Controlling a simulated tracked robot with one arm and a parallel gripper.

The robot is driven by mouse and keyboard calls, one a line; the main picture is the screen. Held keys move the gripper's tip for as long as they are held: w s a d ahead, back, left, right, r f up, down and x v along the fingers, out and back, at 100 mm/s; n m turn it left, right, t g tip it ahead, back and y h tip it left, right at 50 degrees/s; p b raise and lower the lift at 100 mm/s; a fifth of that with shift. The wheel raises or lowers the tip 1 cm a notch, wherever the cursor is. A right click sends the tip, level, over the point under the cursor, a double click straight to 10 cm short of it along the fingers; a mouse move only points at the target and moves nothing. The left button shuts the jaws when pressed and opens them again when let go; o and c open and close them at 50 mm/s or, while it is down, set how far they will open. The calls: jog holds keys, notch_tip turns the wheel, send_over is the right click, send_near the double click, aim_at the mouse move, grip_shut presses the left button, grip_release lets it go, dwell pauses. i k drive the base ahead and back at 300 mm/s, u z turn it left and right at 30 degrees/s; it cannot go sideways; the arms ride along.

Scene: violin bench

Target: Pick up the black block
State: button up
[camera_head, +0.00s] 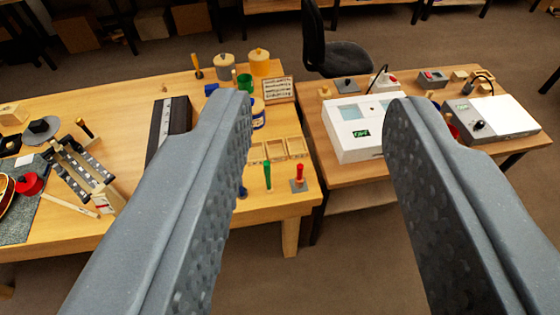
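A long black block (161,122) with a grey strip along its top lies on the wooden bench at left. It is the largest block-like black thing in view, but I cannot be sure it is the task's block. The left finger hides part of its right side. My gripper (318,101) is open and empty, its two grey fingers wide apart in the foreground. The fingertips appear well above and in front of the benches, right of the black block and apart from it.
The wooden bench (115,88) also holds tins (259,62), a wooden tray, a red-handled tool (299,175) and a clamp-like frame (85,170). A second table at right carries a white device (352,140) and a grey instrument (490,118). A black chair (340,55) stands behind.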

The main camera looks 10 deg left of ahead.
aim_at(37, 126)
jog(key=u, duration=0.25)
jog(key=k, duration=0.6)
jog(key=u, duration=0.55)
jog(key=i, duration=1.1)
jog(key=u, duration=0.35)
jog(key=i, duration=1.6)
jog(key=z, duration=0.5)
